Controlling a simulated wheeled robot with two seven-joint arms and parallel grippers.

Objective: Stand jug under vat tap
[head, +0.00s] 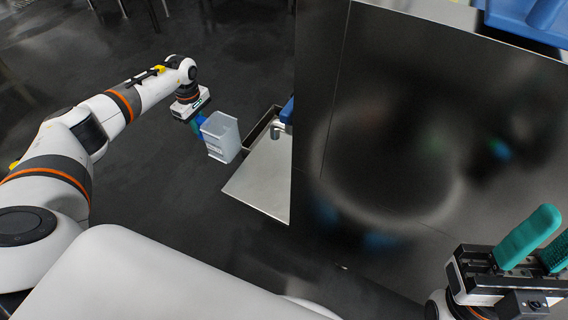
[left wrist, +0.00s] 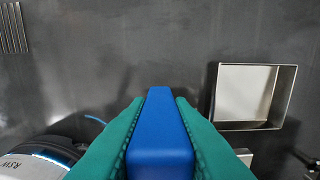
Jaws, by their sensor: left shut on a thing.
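The jug (head: 224,138) is a clear, straight-sided container with a blue handle (head: 199,126) on its left side. My left gripper (head: 194,118) is shut on the handle, and the jug hangs upright or nearly so, just left of a metal shelf. In the left wrist view the blue handle (left wrist: 160,135) sits between the two teal fingers; the jug's body cannot be made out there. A small grey spout, seemingly the vat tap (head: 277,130), shows above the shelf with a blue part (head: 287,111) above it, partly hidden by a dark panel. My right gripper (head: 535,245) is open and empty at lower right.
The pale metal shelf (head: 258,185) juts left from behind the large dark glossy panel (head: 400,140). A square metal frame (left wrist: 213,103) shows in the left wrist view. A blue bin (head: 530,18) is at top right.

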